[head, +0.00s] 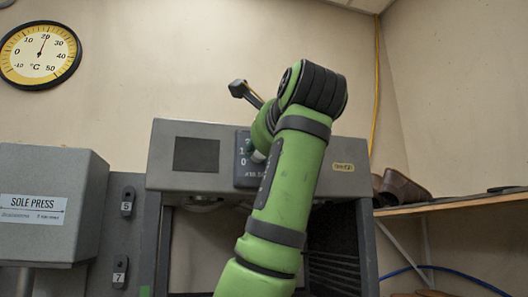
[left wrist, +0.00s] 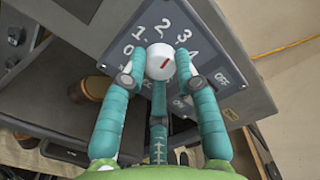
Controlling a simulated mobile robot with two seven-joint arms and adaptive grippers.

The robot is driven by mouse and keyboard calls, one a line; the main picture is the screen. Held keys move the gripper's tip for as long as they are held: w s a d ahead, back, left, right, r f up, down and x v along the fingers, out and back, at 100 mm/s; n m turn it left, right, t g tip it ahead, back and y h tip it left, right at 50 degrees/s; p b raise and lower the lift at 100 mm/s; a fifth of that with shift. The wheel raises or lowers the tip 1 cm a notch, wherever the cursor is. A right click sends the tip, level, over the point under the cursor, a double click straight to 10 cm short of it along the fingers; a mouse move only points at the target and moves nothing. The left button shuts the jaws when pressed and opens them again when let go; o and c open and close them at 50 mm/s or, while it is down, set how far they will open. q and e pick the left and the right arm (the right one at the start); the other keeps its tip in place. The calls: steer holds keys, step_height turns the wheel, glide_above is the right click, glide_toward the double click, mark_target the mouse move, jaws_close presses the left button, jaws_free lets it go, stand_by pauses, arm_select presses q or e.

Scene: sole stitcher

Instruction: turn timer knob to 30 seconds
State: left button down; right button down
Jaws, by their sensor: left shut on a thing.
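The timer knob (left wrist: 160,62) is a white round knob with a red mark, on a grey dial plate (left wrist: 120,60) with white numerals. In the left wrist view the mark slants to the upper right, toward the side of the 3 and 4; its exact reading is hard to tell. My left gripper (left wrist: 160,72) has its teal fingers closed around the knob. In the head view the dial plate (head: 242,178) is on the front of the grey machine (head: 320,165), and my green left arm covers much of the plate and the knob. My right gripper is out of view.
A grey sole press (head: 45,180) stands at the left, beside a panel with tags 5 and 7. A round thermometer (head: 40,55) hangs on the wall. Brown shoes (head: 400,190) sit on a wooden shelf (head: 460,203) at the right. The machine is open below its front panel.

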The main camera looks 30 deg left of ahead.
arm_select(q)
steer(key=shift+s+a+r+m, duration=0.1)
steer(key=shift+r+m, duration=0.15)
steer(key=shift+m, duration=0.85)
steer(key=c, duration=1.1)
jaws_free()
steer(key=shift+o, duration=0.9)
steer(key=v, duration=1.1)
steer(key=shift+s, duration=0.2)
steer(key=shift+f, duration=0.15)
